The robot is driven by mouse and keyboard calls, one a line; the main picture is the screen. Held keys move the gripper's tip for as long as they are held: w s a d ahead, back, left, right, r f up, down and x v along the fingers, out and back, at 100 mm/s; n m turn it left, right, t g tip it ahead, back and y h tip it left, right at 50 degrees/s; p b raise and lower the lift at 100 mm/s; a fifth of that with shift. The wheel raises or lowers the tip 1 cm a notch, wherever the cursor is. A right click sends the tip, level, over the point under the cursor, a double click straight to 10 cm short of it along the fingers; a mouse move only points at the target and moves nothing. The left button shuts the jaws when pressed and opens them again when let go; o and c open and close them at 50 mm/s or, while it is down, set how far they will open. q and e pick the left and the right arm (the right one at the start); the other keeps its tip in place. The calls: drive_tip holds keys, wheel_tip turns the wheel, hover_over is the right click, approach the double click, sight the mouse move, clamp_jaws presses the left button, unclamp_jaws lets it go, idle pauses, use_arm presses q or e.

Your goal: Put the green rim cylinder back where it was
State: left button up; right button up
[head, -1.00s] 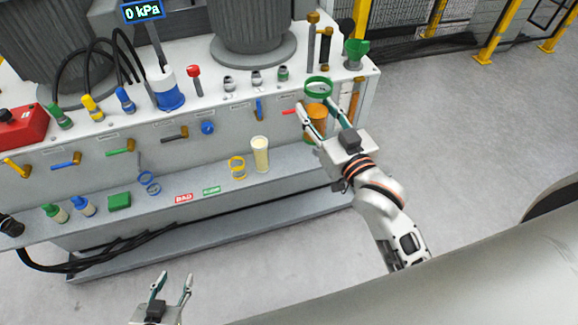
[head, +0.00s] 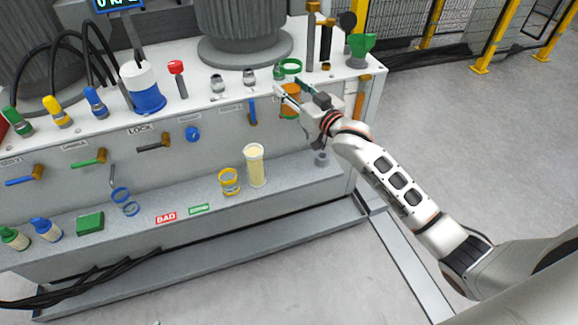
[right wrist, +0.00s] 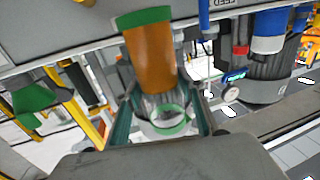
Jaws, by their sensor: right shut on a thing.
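The green rim cylinder (head: 290,66) is clear with a green ring at its rim. In the head view it shows above the bench's top right edge, at my right gripper (head: 288,86). In the right wrist view the clear cylinder (right wrist: 168,124) sits between the two fingers of my right gripper (right wrist: 163,100), which is shut on it. My left gripper is out of view.
A yellow-ringed clear cylinder (head: 229,182), a beige-filled cylinder (head: 254,166) and a blue-ringed one (head: 123,203) stand on the lower shelf (head: 285,173). Upright posts (head: 310,40) and a green funnel-like part (head: 362,47) stand at the bench's right. Shelf space right of the beige cylinder is mostly clear.

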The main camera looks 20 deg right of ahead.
wheel_tip(320, 180, down, 26)
drive_tip(key=b, duration=0.9)
drive_tip(key=shift+s+f, duration=0.15)
drive_tip(key=shift+f+b, duration=0.35)
drive_tip(key=shift+f, duration=0.15)
drive_tip(key=shift+r, duration=0.2)
drive_tip(key=shift+f, duration=0.15)
drive_tip(key=o, duration=1.4)
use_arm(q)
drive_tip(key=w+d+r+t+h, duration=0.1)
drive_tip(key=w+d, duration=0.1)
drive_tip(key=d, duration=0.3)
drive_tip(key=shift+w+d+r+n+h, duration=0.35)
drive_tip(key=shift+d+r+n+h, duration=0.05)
